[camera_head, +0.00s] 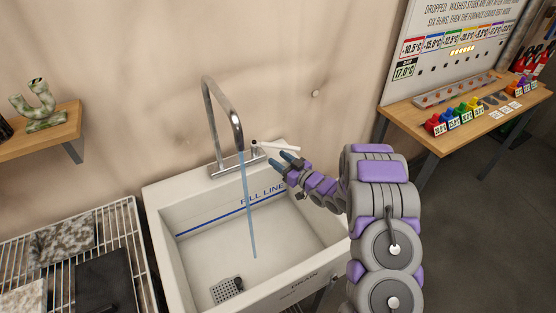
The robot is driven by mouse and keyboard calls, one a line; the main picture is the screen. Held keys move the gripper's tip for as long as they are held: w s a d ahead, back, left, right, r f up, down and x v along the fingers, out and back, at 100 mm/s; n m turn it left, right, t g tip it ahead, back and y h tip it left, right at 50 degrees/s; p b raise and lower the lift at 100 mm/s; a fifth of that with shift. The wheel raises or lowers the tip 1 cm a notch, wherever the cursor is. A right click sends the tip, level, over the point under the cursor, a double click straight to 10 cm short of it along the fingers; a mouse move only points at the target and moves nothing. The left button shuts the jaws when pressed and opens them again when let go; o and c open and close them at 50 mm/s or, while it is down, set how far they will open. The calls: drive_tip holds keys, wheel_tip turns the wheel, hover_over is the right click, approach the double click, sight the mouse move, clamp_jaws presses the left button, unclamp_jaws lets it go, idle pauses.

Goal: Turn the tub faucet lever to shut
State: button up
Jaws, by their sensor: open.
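The chrome faucet (237,122) rises from a base plate at the back of the white tub (163,205). A thin blue stream of water (248,205) runs from its spout down into the tub. The pale lever (280,146) sticks out to the right from a short dark-topped post beside the spout. Nothing shows between the fingers.
A drain grate (227,289) lies on the tub floor. A wire rack (118,222) with dark and speckled slabs stands at left. A wooden shelf (62,131) holds a green stone piece. A wooden table (455,135) with colored blocks stands at right. The wall is close behind the faucet.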

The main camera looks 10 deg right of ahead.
drive_tip(key=s+a+p+v, duration=0.1)
drive_tip(key=a+p+v, duration=0.1)
drive_tip(key=v, duration=1.3)
drive_tip(key=shift+s+p, duration=0.3)
drive_tip(key=shift+d+r, duration=0.1)
drive_tip(key=shift+d, duration=0.1)
drive_tip(key=shift+c, duration=0.7)
drive_tip(key=shift+w+d+r+m, duration=0.2)
drive_tip(key=shift+w+d+m, duration=0.2)
drive_tip(key=shift+d, duration=0.05)
drive_tip(key=m+g+y+p, duration=0.2)
drive_tip(key=m+p, duration=0.3)
drive_tip(key=m, duration=1)
approach(287, 146)
drive_tip(key=x, duration=0.3)
drive_tip(key=b+x, duration=0.1)
drive_tip(key=x, duration=0.2)
drive_tip(key=b+x, duration=0.1)
drive_tip(key=x, duration=0.3)
drive_tip(key=shift+w+d+f, duration=0.2)
drive_tip(key=shift+d+f, duration=0.05)
drive_tip(key=shift+f, duration=0.1)
